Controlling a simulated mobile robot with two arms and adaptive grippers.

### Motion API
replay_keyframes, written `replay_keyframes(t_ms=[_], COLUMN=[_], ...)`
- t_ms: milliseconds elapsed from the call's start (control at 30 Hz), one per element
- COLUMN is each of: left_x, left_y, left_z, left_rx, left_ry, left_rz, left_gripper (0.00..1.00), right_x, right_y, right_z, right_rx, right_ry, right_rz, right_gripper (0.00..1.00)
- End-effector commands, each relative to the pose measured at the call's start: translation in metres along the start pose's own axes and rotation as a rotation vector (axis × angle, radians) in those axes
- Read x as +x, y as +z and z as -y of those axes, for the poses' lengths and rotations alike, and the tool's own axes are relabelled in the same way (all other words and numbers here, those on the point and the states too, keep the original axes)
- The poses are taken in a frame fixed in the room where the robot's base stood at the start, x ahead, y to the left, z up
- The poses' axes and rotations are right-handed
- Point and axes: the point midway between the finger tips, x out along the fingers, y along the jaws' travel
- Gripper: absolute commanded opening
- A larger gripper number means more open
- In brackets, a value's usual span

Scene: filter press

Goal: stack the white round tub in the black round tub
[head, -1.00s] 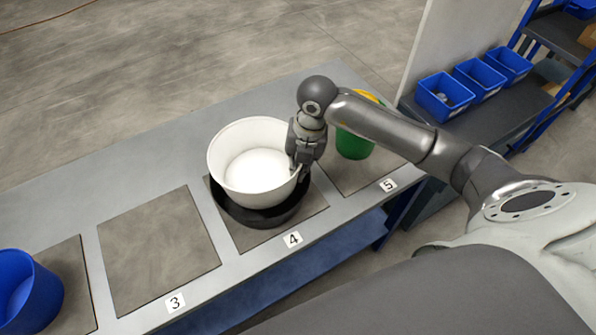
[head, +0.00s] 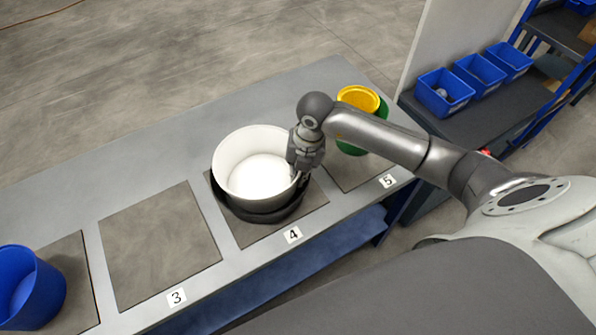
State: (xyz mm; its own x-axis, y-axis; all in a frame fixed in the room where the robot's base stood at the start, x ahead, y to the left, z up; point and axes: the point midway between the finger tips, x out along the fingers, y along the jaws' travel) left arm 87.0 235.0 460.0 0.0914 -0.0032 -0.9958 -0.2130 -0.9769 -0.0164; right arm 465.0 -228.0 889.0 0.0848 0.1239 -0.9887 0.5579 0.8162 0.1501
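The white round tub (head: 258,178) sits nested inside the black round tub (head: 268,216) on mat 4. The black rim shows around its left, front and right sides, and the white rim stands a little above it. My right gripper (head: 298,172) points down at the right rim of the white tub and appears shut on it. The fingertips are partly hidden at the rim. My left gripper is not in view.
A yellow tub (head: 358,98) sits in a green tub (head: 384,108) on mat 5, behind my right arm. A blue tub (head: 30,290) stands at far left. Mat 3 (head: 160,245) is empty. Blue bins (head: 445,92) stand on a shelf at right.

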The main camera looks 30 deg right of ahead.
Motion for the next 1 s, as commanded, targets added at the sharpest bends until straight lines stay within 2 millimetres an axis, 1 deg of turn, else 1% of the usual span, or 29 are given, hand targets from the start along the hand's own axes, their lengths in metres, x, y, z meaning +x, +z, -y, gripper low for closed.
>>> replay_keyframes(t_ms=[33,67,100,133,400,467,567,600,667,900,1000], left_x=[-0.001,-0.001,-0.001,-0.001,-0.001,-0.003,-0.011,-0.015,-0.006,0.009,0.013], left_y=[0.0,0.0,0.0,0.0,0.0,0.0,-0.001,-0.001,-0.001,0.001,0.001], left_z=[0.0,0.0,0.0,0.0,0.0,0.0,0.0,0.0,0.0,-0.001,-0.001], left_rx=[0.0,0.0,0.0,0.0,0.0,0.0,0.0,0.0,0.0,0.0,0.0], left_ry=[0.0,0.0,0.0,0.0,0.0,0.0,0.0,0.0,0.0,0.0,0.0], left_rz=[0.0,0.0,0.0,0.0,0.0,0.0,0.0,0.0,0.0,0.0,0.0], left_gripper=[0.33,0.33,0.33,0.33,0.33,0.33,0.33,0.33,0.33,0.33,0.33], right_x=[-0.002,-0.001,-0.001,-0.001,-0.002,-0.004,-0.013,-0.018,-0.023,-0.079,-0.099], right_y=[0.001,0.0,0.0,0.0,0.0,0.0,0.001,0.001,0.002,0.002,0.002], right_z=[-0.001,0.0,0.0,0.0,0.0,0.0,-0.002,-0.003,-0.003,-0.003,-0.002], right_rx=[0.0,0.0,0.0,0.0,0.0,0.001,0.001,0.001,-0.001,-0.002,-0.001], right_ry=[0.003,0.0,0.0,0.001,0.0,0.0,0.001,0.001,0.003,0.005,0.003], right_rz=[0.002,0.001,0.001,0.001,0.001,0.001,0.001,0.001,0.005,0.007,0.006], right_gripper=[0.0,0.08,0.13,0.14,0.14,0.14,0.14,0.14,0.14,0.14,0.14])
